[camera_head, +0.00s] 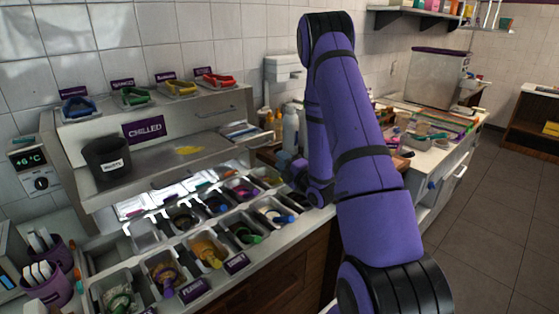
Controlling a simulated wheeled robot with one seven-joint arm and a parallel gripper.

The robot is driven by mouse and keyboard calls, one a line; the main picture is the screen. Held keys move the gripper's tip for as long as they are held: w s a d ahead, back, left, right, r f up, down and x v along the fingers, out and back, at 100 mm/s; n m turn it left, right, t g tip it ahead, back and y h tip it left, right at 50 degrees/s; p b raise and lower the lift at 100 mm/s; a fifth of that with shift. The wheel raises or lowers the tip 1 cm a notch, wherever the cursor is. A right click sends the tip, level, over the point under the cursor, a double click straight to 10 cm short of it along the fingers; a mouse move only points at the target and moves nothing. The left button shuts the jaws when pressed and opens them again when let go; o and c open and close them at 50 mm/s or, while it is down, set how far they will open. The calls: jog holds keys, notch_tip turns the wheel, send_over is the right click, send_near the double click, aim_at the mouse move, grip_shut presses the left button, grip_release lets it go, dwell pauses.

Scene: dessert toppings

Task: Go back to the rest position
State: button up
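My purple arm (355,130) rises from the lower right, bends at the top, and comes down behind itself to the counter's right end. Its wrist end (318,192) is beside the right side of the topping bins. My gripper is small and partly hidden there, and its fingers cannot be made out. I cannot tell whether it is open or shut, or whether it holds anything. The topping counter (200,285) has several bins with colored handles standing in them, including a yellow topping bin (207,250).
A chilled shelf (190,135) stands behind the bins, with a black cup (107,160) on it and colored clips on top. Purple cups (48,288) stand at the left. A bottle (290,128) is close behind my arm. A cluttered counter continues right; the floor (490,230) is clear.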

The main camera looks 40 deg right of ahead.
dwell(0.4)
jog(key=a+r+m+g+h, duration=0.1)
jog(key=a+r+m+g, duration=0.25)
jog(key=r, duration=0.55)
jog(key=a+r+m+g+h, duration=0.25)
jog(key=a+r+m, duration=0.25)
jog(key=r, duration=0.3)
jog(key=s+a+r+m+g+y, duration=0.1)
jog(key=s+a+r+m+g, duration=0.1)
jog(key=s, duration=0.8)
jog(key=s+a+r+m+g+y, duration=0.1)
jog(key=s+a+r+m+g, duration=0.2)
jog(key=s+a, duration=0.4)
jog(key=s+a+r+m+g+y, duration=0.1)
jog(key=s+a+r+m+g, duration=0.2)
jog(key=s, duration=1)
jog(key=shift+s+a+m+g, duration=0.15)
jog(key=shift+a+m+g, duration=0.25)
jog(key=shift+a+m, duration=0.7)
